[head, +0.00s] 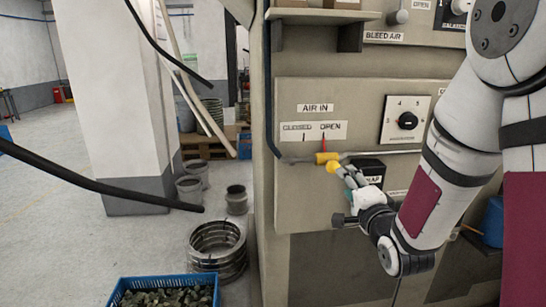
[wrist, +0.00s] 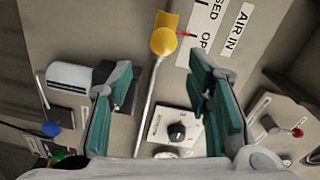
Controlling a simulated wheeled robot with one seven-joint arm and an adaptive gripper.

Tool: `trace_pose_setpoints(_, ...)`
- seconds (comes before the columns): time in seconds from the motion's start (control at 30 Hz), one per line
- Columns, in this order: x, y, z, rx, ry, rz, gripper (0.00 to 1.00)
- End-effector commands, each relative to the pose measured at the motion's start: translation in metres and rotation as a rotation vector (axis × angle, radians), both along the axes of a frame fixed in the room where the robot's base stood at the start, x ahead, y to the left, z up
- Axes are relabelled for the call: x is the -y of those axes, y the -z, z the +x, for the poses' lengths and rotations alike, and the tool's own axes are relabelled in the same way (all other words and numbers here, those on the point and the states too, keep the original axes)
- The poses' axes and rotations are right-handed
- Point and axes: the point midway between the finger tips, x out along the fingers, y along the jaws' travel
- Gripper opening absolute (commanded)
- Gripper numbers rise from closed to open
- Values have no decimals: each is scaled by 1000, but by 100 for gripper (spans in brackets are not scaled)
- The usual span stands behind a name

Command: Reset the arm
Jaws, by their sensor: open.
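My arm (head: 430,195) reaches in from the right in the head view. My gripper (head: 350,177) is at the panel, just below and right of the yellow valve handle (head: 327,159). In the wrist view my gripper (wrist: 165,95) is open, with its teal-padded fingers wide apart and nothing between them. The yellow valve handle (wrist: 164,38) stands ahead of the fingertips, beyond the gap. Whether a fingertip touches it in the head view I cannot tell. A thin pipe (wrist: 150,95) runs from the handle between the fingers.
The panel (head: 300,185) carries AIR IN, CLOSED and OPEN labels and a rotary dial (head: 407,120). A shelf (head: 320,15) juts out above. Black cables (head: 100,185) cross the left. Metal rings (head: 217,248) and a blue crate (head: 122,287) stand on the floor; open floor lies farther left.

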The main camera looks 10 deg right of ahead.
Motion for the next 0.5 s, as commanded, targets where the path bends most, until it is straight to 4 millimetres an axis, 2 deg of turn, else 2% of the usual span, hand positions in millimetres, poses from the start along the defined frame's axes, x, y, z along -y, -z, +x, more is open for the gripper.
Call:
trace_pose_setpoints(0.17,-5,-13,-8,-116,5,-168,45)
trace_pose_setpoints(0.27,-8,-18,-21,-219,-5,-301,45)
trace_pose_setpoints(0.37,-12,-23,-39,-324,-30,-427,45)
trace_pose_setpoints(0.5,-19,-28,-73,-468,-93,-592,45)
